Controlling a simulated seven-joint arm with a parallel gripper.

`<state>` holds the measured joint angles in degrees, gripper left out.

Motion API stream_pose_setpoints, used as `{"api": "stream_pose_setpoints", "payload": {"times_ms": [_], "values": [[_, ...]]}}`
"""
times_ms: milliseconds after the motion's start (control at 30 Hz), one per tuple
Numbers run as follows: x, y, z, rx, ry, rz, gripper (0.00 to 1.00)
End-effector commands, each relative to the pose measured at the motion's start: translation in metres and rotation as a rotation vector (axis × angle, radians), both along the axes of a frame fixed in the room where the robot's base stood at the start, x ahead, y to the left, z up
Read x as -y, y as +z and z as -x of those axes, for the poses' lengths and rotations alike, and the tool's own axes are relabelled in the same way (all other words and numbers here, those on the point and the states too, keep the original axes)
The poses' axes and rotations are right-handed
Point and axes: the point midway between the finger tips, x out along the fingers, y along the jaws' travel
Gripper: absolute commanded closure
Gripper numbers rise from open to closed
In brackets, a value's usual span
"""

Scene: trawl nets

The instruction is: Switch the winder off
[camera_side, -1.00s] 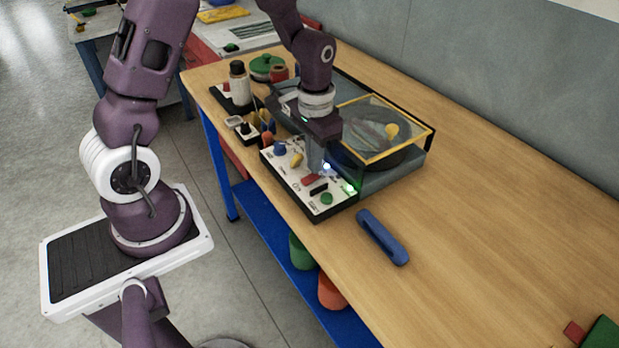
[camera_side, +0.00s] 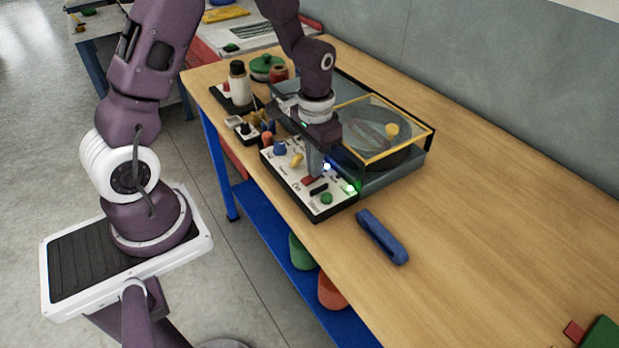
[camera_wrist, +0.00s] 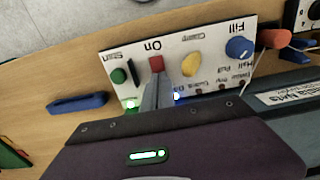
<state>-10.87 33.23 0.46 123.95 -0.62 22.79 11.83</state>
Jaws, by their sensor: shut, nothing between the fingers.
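The winder is a grey unit with a reel under a clear lid with a yellow frame (camera_side: 372,158). Its white control panel (camera_side: 297,192) faces the front. The panel carries a red switch (camera_wrist: 156,63) with the word "On" beside it, a yellow clamp knob (camera_wrist: 190,65), a blue fill knob (camera_wrist: 239,48) and a green start button (camera_wrist: 118,76). A green lamp (camera_wrist: 131,104) and a blue-white lamp (camera_wrist: 177,97) are lit. My gripper (camera_wrist: 157,80) is shut and empty, its tips right by the red switch; I cannot tell whether they touch it.
A blue handle-shaped piece (camera_side: 382,237) lies on the bench right of the panel. A dark tray with a bottle (camera_side: 238,83) and a small holder with tools (camera_side: 262,125) stand to the left.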

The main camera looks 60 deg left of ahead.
Motion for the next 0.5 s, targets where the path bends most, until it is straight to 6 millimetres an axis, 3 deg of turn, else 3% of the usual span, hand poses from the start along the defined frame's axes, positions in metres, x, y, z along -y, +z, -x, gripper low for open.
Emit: {"api": "stream_pose_setpoints", "payload": {"times_ms": [333,500], "values": [[0.000,-0.005,0.000,-0.001,0.000,0.000,1.00],[0.000,0.009,0.000,0.001,0.000,0.000,1.00]]}}
